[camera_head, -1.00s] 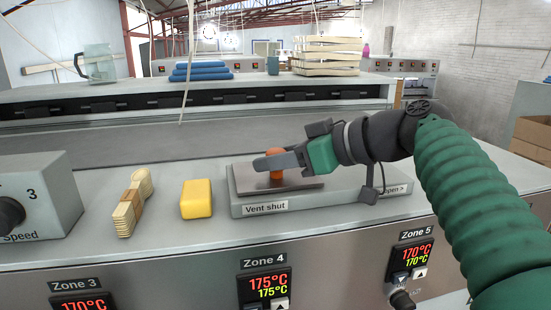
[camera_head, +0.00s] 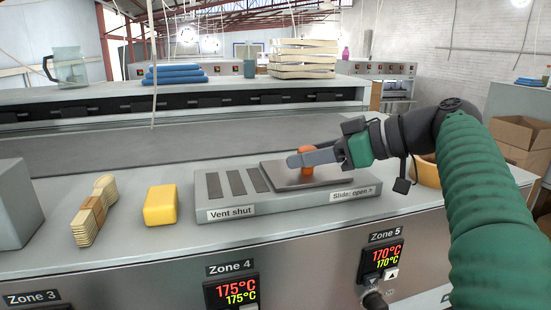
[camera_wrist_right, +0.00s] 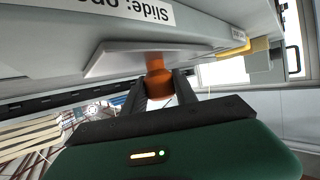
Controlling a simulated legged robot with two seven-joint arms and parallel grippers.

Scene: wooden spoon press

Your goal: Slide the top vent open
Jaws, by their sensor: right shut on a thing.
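The top vent is a grey base (camera_head: 212,212) with a dark sliding plate (camera_head: 275,174) on it. The plate sits toward the right, by the "Slide: open >" label (camera_head: 352,193). Several dark slots (camera_head: 237,183) lie uncovered on the left, above the "Vent shut" label (camera_head: 231,213). An orange knob (camera_head: 306,161) stands on the plate. My right gripper (camera_head: 300,159) is shut on the knob; the right wrist view also shows the knob (camera_wrist_right: 158,80) between the two fingers. My left gripper is not in view.
A yellow block (camera_head: 160,205) and a banded bundle of wooden spoons (camera_head: 95,211) lie left of the vent. An orange-yellow rounded thing (camera_head: 425,172) is partly hidden behind my right arm. Zone displays (camera_head: 231,291) line the front panel.

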